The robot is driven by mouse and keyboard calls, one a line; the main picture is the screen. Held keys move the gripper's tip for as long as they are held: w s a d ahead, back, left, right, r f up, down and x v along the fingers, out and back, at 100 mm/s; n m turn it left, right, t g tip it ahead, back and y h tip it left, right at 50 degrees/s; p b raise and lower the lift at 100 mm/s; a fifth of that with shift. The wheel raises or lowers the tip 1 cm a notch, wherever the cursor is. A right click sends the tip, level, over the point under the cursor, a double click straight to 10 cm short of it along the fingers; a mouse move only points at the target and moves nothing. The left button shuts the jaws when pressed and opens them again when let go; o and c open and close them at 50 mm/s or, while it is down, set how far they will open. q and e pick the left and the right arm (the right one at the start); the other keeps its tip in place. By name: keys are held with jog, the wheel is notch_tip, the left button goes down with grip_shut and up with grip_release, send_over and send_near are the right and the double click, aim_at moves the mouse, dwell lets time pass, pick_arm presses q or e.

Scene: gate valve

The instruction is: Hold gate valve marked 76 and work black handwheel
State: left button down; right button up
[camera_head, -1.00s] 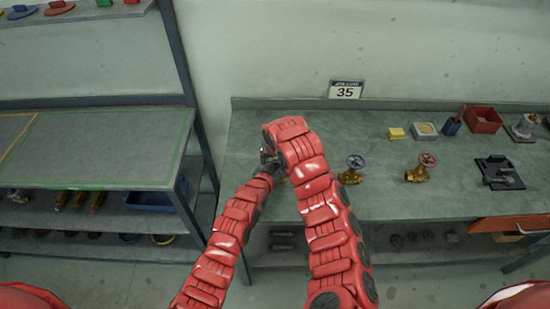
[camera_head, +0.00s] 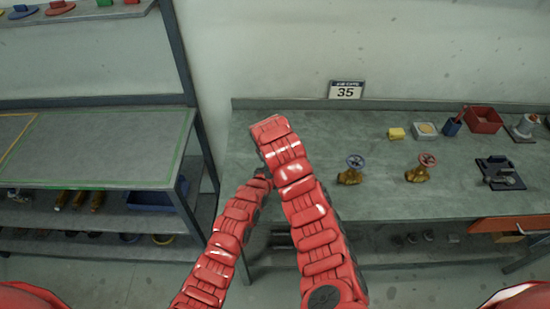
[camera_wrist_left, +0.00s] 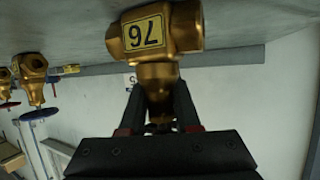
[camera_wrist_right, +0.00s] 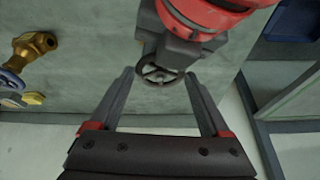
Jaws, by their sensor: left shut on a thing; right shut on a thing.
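The gate valve marked 76 (camera_wrist_left: 150,35) is brass with a yellow label, upside down in the left wrist view. My left gripper (camera_wrist_left: 157,88) is shut on its neck, one finger on each side. The black handwheel (camera_wrist_right: 160,74) shows in the right wrist view, below part of my red left arm. My right gripper (camera_wrist_right: 159,78) is shut on the wheel, its fingers at opposite sides of the rim. In the head view my arms hide the valve, the handwheel and both grippers.
Two other brass valves, one with a blue wheel (camera_head: 355,162) and one with a red wheel (camera_head: 427,160), stand to the right on the grey bench (camera_head: 390,200). Farther right are a red bin (camera_head: 483,119) and a dark fixture (camera_head: 499,172). A shelf rack (camera_head: 100,150) stands left.

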jog(key=m, duration=0.2)
jog(key=m+h, duration=0.1)
jog(key=m, duration=0.1)
jog(key=m+g+h, duration=0.1)
jog(key=m, duration=0.1)
jog(key=shift+w+a, duration=0.15)
jog(key=shift+a, duration=0.15)
dwell(0.4)
jog(key=o, duration=1.2)
jog(key=shift+r, duration=0.1)
jog(key=v, duration=1.2)
jog(key=shift+a, duration=0.2)
